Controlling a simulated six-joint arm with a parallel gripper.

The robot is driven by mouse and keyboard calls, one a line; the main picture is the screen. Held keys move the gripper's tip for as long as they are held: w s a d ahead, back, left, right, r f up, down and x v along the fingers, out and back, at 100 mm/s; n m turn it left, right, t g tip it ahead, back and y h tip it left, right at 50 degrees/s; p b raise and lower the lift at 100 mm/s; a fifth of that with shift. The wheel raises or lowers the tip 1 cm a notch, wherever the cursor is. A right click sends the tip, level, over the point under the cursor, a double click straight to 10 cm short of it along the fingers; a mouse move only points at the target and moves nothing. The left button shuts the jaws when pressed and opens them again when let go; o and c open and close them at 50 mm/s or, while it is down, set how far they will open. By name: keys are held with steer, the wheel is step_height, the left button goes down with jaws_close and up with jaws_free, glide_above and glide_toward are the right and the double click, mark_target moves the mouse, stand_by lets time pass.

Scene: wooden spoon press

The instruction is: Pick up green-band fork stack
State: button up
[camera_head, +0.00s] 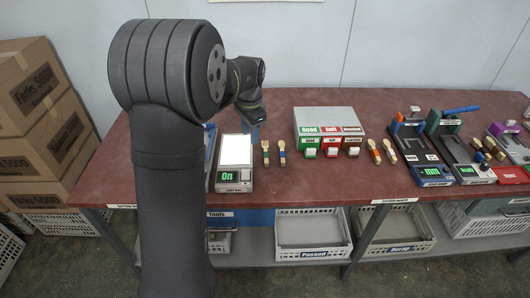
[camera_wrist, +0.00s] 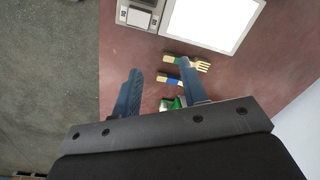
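Two short wooden fork pieces with coloured bands lie side by side on the red-brown table. In the head view these are a left one (camera_head: 266,152) and a right one (camera_head: 282,153). One fingertip overlaps the upper fork in the picture.
A scale (camera_head: 234,178) with a white plate stands left of the forks. A grey box with green, red and dark labels (camera_head: 327,122) stands to the right. Further right are more wooden pieces (camera_head: 374,151) and presses (camera_head: 411,145). Cardboard boxes (camera_head: 37,130) stand at the left.

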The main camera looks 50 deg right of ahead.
steer(key=s+d+n+t+h, duration=0.1)
steer(key=d+n, duration=0.1)
steer(key=n, duration=0.3)
steer(key=n+t+h, duration=0.1)
steer(key=n+h, duration=0.1)
steer(key=n, duration=0.5)
glide_above(266, 154)
steer(key=s+a, duration=0.1)
steer(key=f, duration=1.1)
steer(key=shift+s+a, duration=0.1)
steer(key=shift+a, duration=0.1)
steer(key=shift+t, duration=0.3)
steer(key=shift+s+x, duration=0.15)
steer(key=shift+x, duration=1.2)
steer(key=shift+s+x, duration=0.15)
steer(key=shift+x, duration=1.15)
steer(key=shift+a+f, duration=0.15)
steer(key=shift+f, duration=0.25)
steer(key=shift+c, duration=0.2)
jaws_close()
